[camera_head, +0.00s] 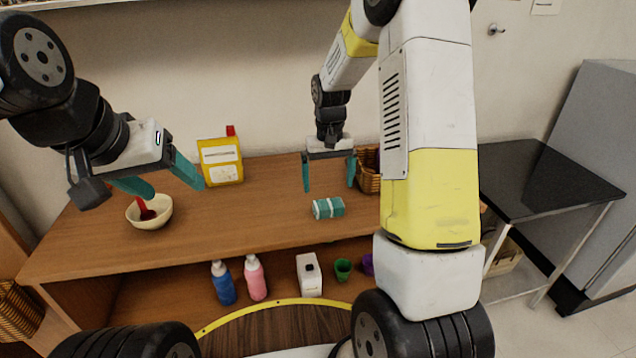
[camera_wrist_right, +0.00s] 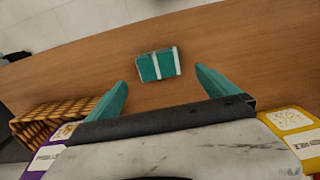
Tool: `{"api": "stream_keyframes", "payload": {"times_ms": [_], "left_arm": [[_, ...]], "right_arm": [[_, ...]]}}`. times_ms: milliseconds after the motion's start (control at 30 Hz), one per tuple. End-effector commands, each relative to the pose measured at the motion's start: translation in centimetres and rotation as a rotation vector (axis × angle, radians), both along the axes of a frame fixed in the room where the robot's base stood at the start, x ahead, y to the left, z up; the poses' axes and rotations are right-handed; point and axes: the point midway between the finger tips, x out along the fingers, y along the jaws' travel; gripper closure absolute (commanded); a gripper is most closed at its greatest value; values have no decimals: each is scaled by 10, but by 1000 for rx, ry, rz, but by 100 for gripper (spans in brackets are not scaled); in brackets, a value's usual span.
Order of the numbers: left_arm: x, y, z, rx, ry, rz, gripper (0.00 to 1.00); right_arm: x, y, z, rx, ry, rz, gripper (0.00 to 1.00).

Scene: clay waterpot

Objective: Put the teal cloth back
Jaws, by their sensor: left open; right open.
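The teal cloth (camera_head: 328,208) is a small folded bundle with pale bands, lying on the wooden tabletop near its front edge. It also shows in the right wrist view (camera_wrist_right: 158,65), just beyond the fingertips. My right gripper (camera_head: 329,187) is open and empty above the table, a little behind the cloth, its teal fingers pointing down. In the right wrist view its fingers (camera_wrist_right: 164,82) are spread, with the cloth ahead of the gap and not touched. My left gripper (camera_head: 172,190) is open and empty, above the table's left part near the bowl.
A cream bowl (camera_head: 149,212) with a red utensil stands at left. A yellow container (camera_head: 220,162) stands at the back. A wicker basket (camera_head: 368,170) is behind my right arm. Bottles (camera_head: 223,283) and cups (camera_head: 343,269) stand on the lower shelf. A black table (camera_head: 545,180) is at right.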

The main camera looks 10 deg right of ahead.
Motion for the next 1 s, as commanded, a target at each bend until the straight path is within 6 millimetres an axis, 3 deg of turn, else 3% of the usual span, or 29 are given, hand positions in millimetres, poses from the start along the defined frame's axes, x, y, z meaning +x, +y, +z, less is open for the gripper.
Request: {"api": "stream_keyframes", "payload": {"times_ms": [100, 333, 467, 567, 800, 1000], "left_arm": [[0, 0, 0, 0, 0, 0, 34], [0, 0, 0, 0, 0, 0, 34], [0, 0, 0, 0, 0, 0, 34], [0, 0, 0, 0, 0, 0, 34], [0, 0, 0, 0, 0, 0, 34], [0, 0, 0, 0, 0, 0, 34]], "right_arm": [[0, 0, 24, 0, -3, 0, 2], [-1, 0, 48, 1, -3, 0, 2], [-13, 0, 71, 15, -38, 0, 2], [-35, 2, 102, 41, -95, -2, 2], [-118, 8, 172, 111, -276, 5, 2], [-188, 15, 197, 159, -421, 13, 2]]}}
